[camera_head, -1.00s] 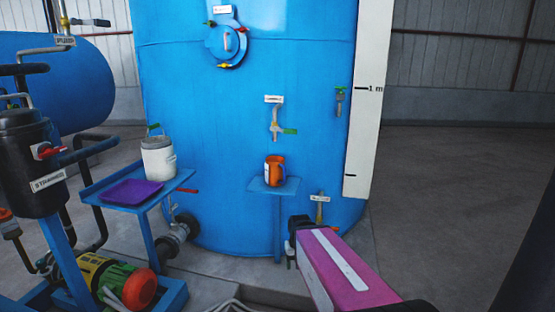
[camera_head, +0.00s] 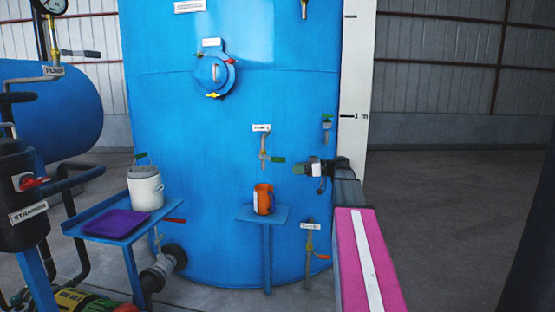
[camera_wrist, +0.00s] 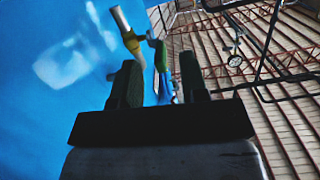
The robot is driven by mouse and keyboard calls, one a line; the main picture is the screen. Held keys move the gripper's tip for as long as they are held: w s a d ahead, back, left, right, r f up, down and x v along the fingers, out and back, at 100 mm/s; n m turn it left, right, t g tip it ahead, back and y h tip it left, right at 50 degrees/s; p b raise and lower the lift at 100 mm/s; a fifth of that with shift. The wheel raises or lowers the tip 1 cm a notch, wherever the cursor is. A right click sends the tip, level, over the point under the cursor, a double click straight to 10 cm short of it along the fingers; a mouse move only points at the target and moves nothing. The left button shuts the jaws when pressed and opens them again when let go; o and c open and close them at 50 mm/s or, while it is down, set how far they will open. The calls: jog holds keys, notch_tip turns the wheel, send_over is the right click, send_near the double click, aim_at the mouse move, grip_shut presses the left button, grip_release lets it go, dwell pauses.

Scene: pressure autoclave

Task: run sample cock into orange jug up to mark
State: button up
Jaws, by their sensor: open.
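The sample cock (camera_head: 264,152) sticks out of the big blue tank under a white label. Its green lever (camera_head: 279,160) points to the right. The orange jug (camera_head: 263,200) stands upright on a small blue shelf (camera_head: 246,215) below the cock. My gripper (camera_head: 299,168) is open, just to the right of the green lever. In the wrist view a green lever (camera_wrist: 160,58) and a brass cock body (camera_wrist: 130,41) show beyond and between my two fingers (camera_wrist: 158,78). I cannot tell whether they touch. The jug's inside and its mark cannot be made out.
Another green-handled cock (camera_head: 327,126) is above right of my gripper. A lower cock (camera_head: 309,240) with an orange handle is near the floor. A side table (camera_head: 100,200) at left holds a white canister (camera_head: 145,188) and a purple tray (camera_head: 116,224). Open floor lies at right.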

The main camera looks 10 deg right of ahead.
notch_tip(320, 180, up, 4)
jog(key=d+n+y, duration=0.1)
jog(key=d+n, duration=0.1)
jog(key=shift+m+t, duration=0.3)
jog(key=x, duration=1.1)
jog(key=shift+w, duration=0.15)
grip_shut()
